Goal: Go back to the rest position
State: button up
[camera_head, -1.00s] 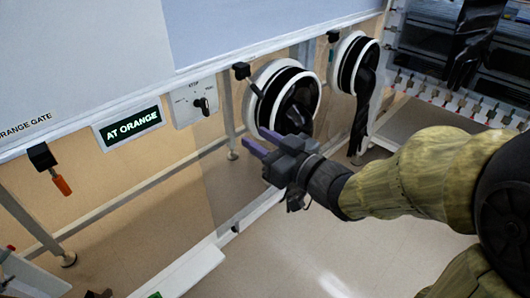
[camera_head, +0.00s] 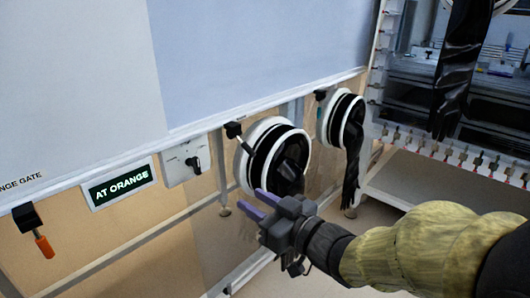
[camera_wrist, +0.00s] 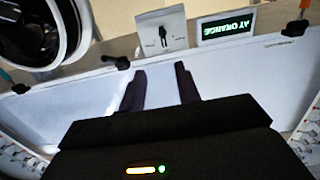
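My gripper (camera_head: 257,206) has two purple-grey fingers and is held out in front of the glovebox row, below and beside the nearer round glove port (camera_head: 274,158). Its fingers stand apart with nothing between them. In the wrist view my gripper (camera_wrist: 160,85) also shows both fingers spread and empty, with a white panel behind them. My arm, in a yellow-green sleeve, comes in from the lower right. No contact between the gripper and the port is clear.
A second glove port (camera_head: 343,120) with a hanging black glove is farther right. A knob panel (camera_head: 187,160), an "AT ORANGE" display (camera_head: 120,186) and an orange-handled latch (camera_head: 43,245) line the front. A glass-fronted cabinet (camera_head: 490,100) stands at right. Some floor is clear below.

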jog(key=w+d+f+m+h+p, duration=0.2)
jog(key=d+f+m+h, duration=0.1)
jog(key=d+h, duration=0.25)
jog(key=w+d+f+m+h+p, duration=0.25)
jog(key=d+f+h, duration=0.2)
jog(key=d, duration=0.25)
jog(key=s+d+f+m+g+h+p, duration=0.2)
jog(key=s+d+f+g, duration=0.15)
jog(key=s, duration=0.25)
jog(key=s+d+f+m+g+h+p, duration=0.1)
jog(key=s+d+f+m+g+p, duration=0.1)
jog(key=s+g, duration=0.35)
jog(key=w+p+v, duration=0.2)
jog(key=p+v, duration=1)
jog(key=w+a+r+p+v, duration=0.1)
jog(key=w+p+v, duration=0.2)
jog(key=p+v, duration=0.9)
jog(key=w+r+p+v, duration=0.1)
jog(key=w+p+v, duration=0.2)
jog(key=p+v, duration=1)
jog(key=shift+s, duration=0.3)
